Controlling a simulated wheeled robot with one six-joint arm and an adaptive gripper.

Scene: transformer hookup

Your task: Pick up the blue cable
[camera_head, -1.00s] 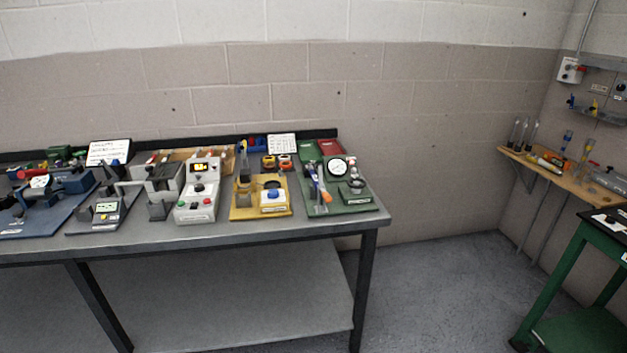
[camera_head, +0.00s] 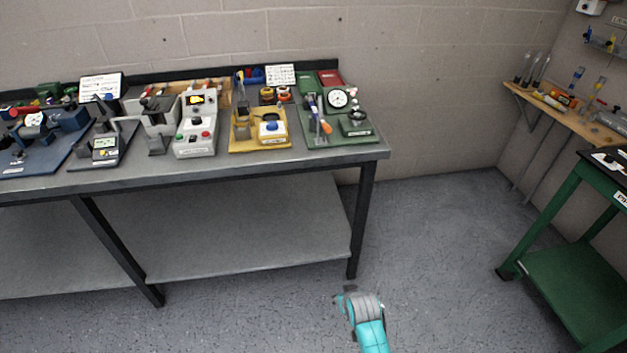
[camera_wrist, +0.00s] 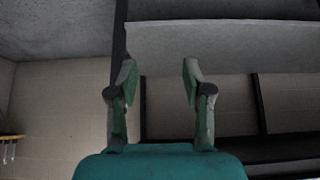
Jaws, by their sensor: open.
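I cannot pick out a blue cable for certain in either view. My gripper (camera_wrist: 157,82) is open in the wrist view, its two fingers apart with nothing between them. Beyond the fingers are a grey panel and dark legs of a table. In the head view my teal arm end shows at the bottom, over the floor in front of the workbench (camera_head: 230,172). Its fingers are too small to read there.
Several small devices stand on the workbench, among them a yellow-based unit (camera_head: 243,144) and a green-based unit with a dial (camera_head: 345,136). A green cart (camera_head: 568,283) stands at the right. A wooden wall shelf (camera_head: 560,108) is behind it. Floor between bench and cart is clear.

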